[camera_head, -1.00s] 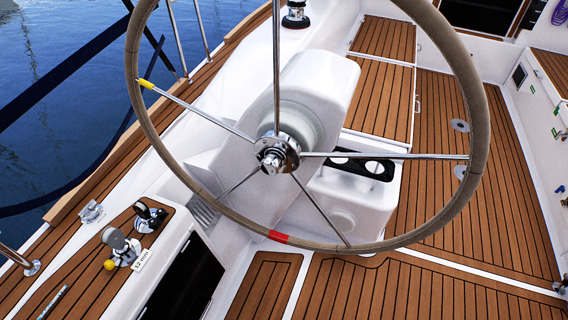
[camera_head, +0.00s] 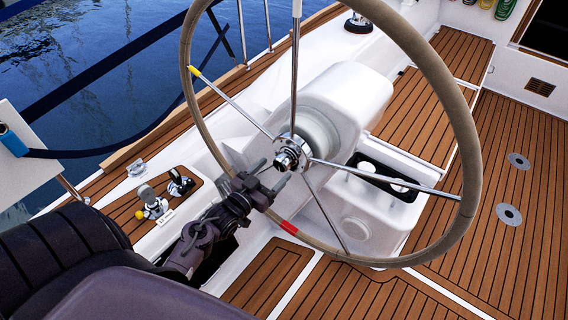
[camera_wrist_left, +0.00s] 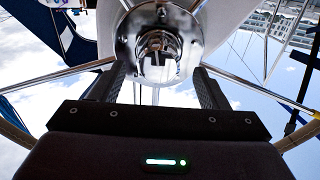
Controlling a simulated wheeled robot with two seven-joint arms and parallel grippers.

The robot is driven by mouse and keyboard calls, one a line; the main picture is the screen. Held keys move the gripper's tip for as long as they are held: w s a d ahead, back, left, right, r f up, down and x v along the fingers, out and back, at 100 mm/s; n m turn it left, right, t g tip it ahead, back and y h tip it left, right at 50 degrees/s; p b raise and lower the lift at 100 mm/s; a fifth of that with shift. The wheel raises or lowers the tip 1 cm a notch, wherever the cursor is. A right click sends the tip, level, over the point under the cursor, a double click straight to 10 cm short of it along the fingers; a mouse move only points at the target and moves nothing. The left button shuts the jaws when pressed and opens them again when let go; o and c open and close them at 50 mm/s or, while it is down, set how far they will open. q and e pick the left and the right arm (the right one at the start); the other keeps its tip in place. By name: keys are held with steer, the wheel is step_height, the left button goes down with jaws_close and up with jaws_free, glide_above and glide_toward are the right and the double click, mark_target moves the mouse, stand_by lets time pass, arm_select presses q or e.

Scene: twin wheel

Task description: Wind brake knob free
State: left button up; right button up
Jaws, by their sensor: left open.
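The steering wheel (camera_head: 470,150) has a tan rim with yellow and red marks and chrome spokes. The chrome brake knob (camera_head: 287,158) sits at its hub, in front of the white pedestal (camera_head: 350,95). My left gripper (camera_head: 274,173) is open just in front of the knob, its two fingers pointing at it. In the left wrist view, the knob (camera_wrist_left: 158,45) lies between and beyond the dark fingers (camera_wrist_left: 160,82), centred on a shiny round hub plate. I cannot tell whether the fingers touch it. My right gripper is not in view.
Chrome spokes (camera_head: 385,180) spread around the hub, close to my left gripper. A lever panel (camera_head: 160,205) is at left, and a cup holder (camera_head: 395,183) is behind the wheel. The teak deck (camera_head: 500,240) at right is clear.

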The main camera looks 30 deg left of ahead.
mark_target(279, 166)
arm_select(q)
steer(key=shift+w+d, duration=0.2)
steer(key=shift+w, duration=1.65)
steer(key=c, duration=1)
